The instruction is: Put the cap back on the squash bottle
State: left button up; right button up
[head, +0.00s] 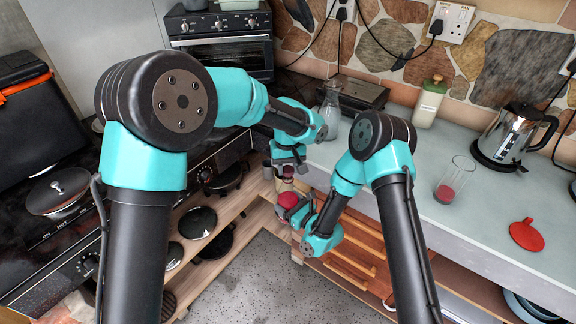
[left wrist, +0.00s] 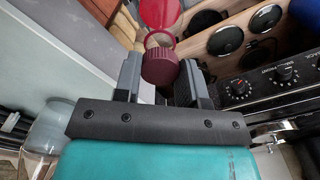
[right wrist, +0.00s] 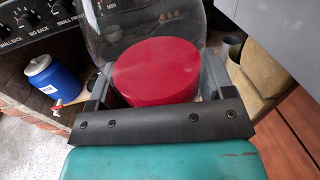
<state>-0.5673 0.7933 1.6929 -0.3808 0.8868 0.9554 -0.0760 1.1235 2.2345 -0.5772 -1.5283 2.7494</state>
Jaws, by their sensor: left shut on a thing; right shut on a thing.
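The squash bottle (head: 288,200) is clear with red squash low inside. It is held roughly upright in front of the counter edge by my right gripper (head: 299,216), which is shut around its body. In the right wrist view the red squash (right wrist: 157,72) shows between the fingers. My left gripper (head: 288,162) is shut on the dark red cap (left wrist: 160,66), just above the bottle. In the left wrist view the cap overlaps the bottle's ring-shaped mouth (left wrist: 160,38). I cannot tell whether cap and neck touch.
On the counter stand a glass (head: 455,180) with red liquid, a kettle (head: 503,135), a green-topped bottle (head: 429,103), a clear carafe (head: 331,100) and a flat red disc (head: 526,235). The hob with a lidded pan (head: 58,190) is at left. Shelves with pans lie below.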

pick_arm(q)
jog(key=shift+f, duration=0.55)
jog(key=shift+f, duration=0.5)
dwell(0.5)
